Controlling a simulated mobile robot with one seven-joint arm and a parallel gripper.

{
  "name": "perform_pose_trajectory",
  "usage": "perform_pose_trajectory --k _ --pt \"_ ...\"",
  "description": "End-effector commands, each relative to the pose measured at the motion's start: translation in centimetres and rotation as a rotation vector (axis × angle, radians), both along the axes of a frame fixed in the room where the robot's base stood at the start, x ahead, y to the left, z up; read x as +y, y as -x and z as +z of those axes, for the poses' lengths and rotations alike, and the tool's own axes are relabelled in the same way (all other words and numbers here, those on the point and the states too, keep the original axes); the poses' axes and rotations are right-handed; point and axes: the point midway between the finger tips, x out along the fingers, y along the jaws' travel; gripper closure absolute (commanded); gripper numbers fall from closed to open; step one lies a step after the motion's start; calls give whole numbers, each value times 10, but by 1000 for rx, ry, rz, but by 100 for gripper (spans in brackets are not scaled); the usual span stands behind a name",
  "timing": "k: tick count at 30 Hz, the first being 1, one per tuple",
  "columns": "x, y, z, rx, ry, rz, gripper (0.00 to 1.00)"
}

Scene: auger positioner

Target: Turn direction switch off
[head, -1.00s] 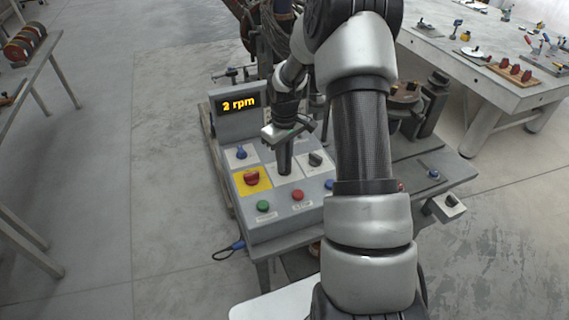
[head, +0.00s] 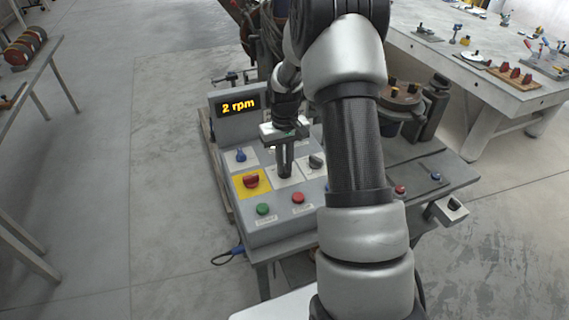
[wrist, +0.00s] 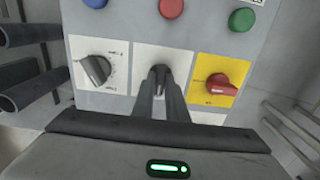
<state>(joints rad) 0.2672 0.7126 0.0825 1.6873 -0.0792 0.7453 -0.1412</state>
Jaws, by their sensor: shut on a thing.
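The grey control panel (head: 280,225) has several switches and buttons, and its display (head: 238,105) reads "2 rpm". My gripper (head: 285,174) points down at the middle white plate of the panel. In the wrist view, my gripper (wrist: 160,88) is shut on the small dark switch (wrist: 158,73) on that plate, most likely the direction switch. The fingers hide much of it, so its exact setting cannot be read. A black rotary knob (wrist: 97,69) is on the plate to its left in the wrist view. A red switch on a yellow plate (wrist: 232,68) is to its right.
Green (head: 263,208) and red (head: 297,197) push buttons sit along the panel's front. A blue knob (head: 240,154) stands behind the red switch. A workbench with parts (head: 480,75) is at the right, and another table (head: 35,75) at the left.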

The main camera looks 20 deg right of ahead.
Motion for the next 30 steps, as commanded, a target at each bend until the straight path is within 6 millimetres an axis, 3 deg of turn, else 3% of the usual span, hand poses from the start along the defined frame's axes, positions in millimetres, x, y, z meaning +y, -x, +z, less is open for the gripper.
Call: perform_pose_trajectory --k 5,6,9,20,23,30 --pt "0 -1 1 -3 0 1 100" --pt "0 -1 1 -3 0 1 82" --pt "0 -1 1 -2 0 1 69" --pt "0 -1 5 -2 1 1 69" --pt "0 -1 18 -3 1 1 69" --pt "0 -2 73 -7 2 2 69"
